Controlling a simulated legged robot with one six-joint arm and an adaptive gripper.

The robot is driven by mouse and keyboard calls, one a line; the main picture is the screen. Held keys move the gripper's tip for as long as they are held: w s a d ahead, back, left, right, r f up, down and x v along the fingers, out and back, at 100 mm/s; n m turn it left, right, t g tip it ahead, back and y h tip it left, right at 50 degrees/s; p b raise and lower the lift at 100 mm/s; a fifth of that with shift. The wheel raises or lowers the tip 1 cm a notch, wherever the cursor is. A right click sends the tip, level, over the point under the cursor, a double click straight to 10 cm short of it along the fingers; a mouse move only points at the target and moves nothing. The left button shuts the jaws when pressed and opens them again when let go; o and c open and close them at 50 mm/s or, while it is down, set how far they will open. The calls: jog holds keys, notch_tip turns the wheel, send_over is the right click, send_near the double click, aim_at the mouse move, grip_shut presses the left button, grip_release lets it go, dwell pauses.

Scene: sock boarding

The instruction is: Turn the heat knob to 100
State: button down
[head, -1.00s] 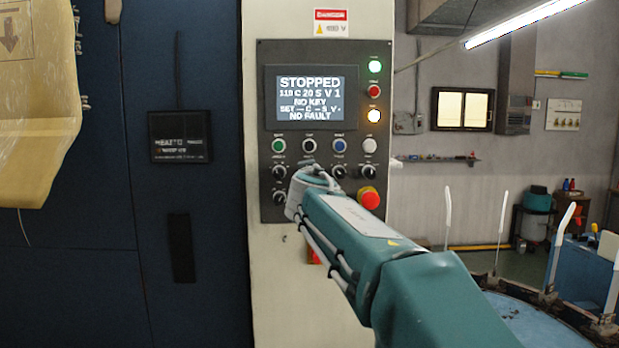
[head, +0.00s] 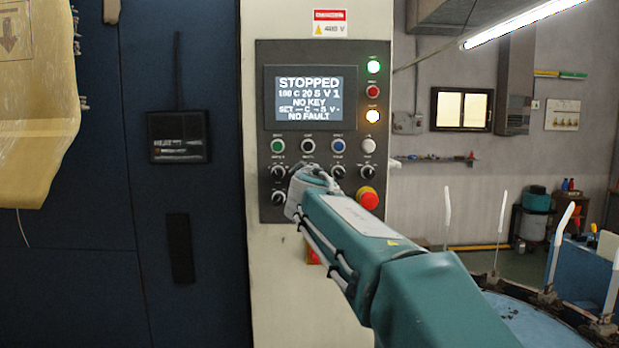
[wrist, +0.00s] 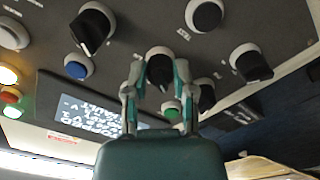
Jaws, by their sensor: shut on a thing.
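The control panel (head: 262,95) stands upright on a pale cabinet, and its display (head: 310,97) reads STOPPED, what looks like 100 C 20 S V 1, NO KEY, NO FAULT. My gripper (wrist: 158,78) is at the panel in the wrist view, its two fingers on either side of the black heat knob (wrist: 160,66) and shut on it. In the head view my own wrist hides the knob and fingertips. The knob's pointer and scale cannot be read.
Other black knobs (wrist: 252,65) sit close to the fingers. A green button (wrist: 170,112) and a blue button (wrist: 76,70) are nearby. A red emergency stop (head: 368,199) is right of my wrist. A blue cabinet (head: 200,280) stands left.

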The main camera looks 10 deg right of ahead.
jog(key=shift+a, duration=0.1)
jog(key=shift+c, duration=2.2)
grip_release()
jog(key=shift+a, duration=0.1)
jog(key=s+a, duration=0.2)
jog(key=s, duration=0.9)
jog(key=shift+s+a, duration=0.25)
jog(key=shift+s, duration=0.05)
jog(key=shift+f, duration=0.15)
